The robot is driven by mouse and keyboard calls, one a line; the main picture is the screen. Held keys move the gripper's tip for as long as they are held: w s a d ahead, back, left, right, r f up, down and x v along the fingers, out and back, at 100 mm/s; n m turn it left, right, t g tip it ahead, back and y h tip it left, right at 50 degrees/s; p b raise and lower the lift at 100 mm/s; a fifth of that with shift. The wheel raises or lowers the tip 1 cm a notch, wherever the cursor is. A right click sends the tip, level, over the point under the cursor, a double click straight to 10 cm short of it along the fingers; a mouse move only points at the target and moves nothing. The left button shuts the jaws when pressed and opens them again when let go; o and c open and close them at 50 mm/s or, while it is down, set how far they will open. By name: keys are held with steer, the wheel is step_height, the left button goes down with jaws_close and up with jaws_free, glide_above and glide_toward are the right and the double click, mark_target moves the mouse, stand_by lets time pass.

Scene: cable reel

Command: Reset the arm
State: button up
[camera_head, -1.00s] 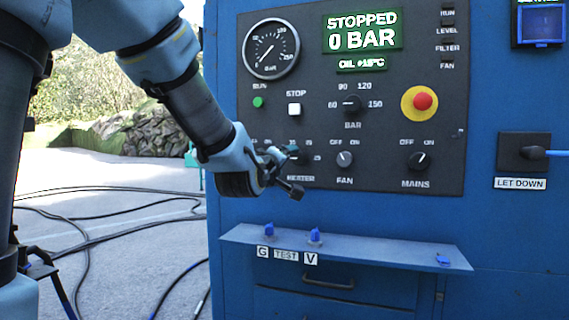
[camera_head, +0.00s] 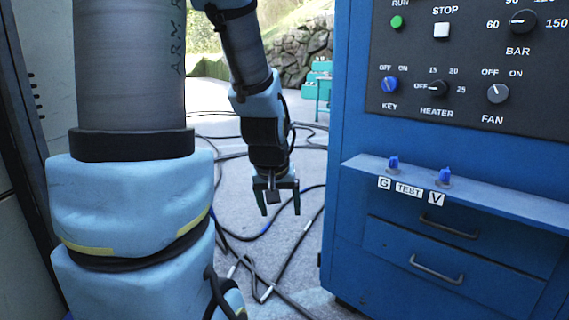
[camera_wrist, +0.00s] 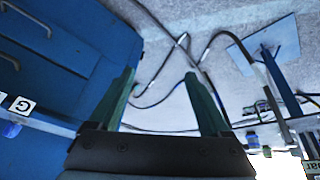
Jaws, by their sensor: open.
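My gripper (camera_head: 277,200) hangs pointing down in the open space to the left of the blue cabinet (camera_head: 345,215) in the head view. Its two green fingers are spread apart with nothing between them. The wrist view shows the same open fingers (camera_wrist: 165,100) over grey ground and dark cables. My gripper is apart from the cabinet and its control panel (camera_head: 465,90).
A shelf (camera_head: 500,195) with two blue-topped fittings at G and V juts from the cabinet, above two drawers. Black cables (camera_head: 262,285) lie on the ground. A stand with a square plate (camera_wrist: 275,45) shows in the wrist view.

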steer(key=s+a+g+y+p, duration=0.1)
steer(key=s+a+g+p, duration=0.15)
steer(key=s+a, duration=0.4)
step_height(320, 180, up, 19)
steer(key=p, duration=1.8)
steer(key=shift+d+f+m+p, duration=0.2)
steer(key=shift+d+m+p, duration=0.1)
steer(key=shift+d+p, duration=0.1)
steer(key=shift+s+g, duration=0.1)
steer(key=shift+g, duration=0.15)
